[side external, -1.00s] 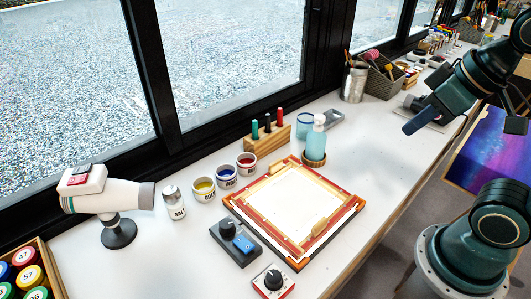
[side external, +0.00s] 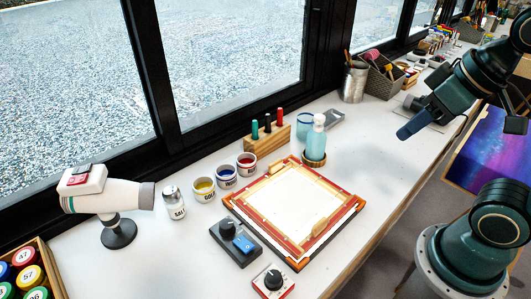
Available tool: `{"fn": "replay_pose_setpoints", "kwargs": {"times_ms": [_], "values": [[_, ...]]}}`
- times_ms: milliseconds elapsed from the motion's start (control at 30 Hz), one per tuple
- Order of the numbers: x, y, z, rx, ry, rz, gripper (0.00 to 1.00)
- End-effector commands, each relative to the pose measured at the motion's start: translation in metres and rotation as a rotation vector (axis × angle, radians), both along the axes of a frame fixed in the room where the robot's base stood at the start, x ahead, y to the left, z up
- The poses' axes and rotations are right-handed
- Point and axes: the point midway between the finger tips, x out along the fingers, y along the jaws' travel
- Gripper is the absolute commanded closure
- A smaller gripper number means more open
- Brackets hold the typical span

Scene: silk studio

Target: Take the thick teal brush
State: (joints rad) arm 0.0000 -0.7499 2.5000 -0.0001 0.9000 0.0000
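A teal-handled brush (side external: 255,130) stands upright at the left end of a wooden block (side external: 268,143) near the window. A black-handled one (side external: 267,123) and a red-handled one (side external: 280,117) stand in the same block. Their lower ends are hidden in the block. My gripper (side external: 410,129) hangs over the right part of the table, well to the right of the block and apart from it. I see its fingers from the side, and I cannot tell their opening.
Paint pots (side external: 246,163) and a framed silk (side external: 290,208) lie in front. A metal can (side external: 354,83) stands at the back. The table between my gripper and the bottle is clear.

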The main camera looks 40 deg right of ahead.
Motion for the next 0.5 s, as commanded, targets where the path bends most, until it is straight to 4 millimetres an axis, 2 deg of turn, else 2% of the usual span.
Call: {"fn": "replay_pose_setpoints", "kwargs": {"times_ms": [267, 500], "values": [[0.002, 0.001, 0.001, -0.001, 0.001, 0.005, 0.59], [0.021, 0.006, 0.013, -0.009, 0.018, 0.068, 0.59]]}}
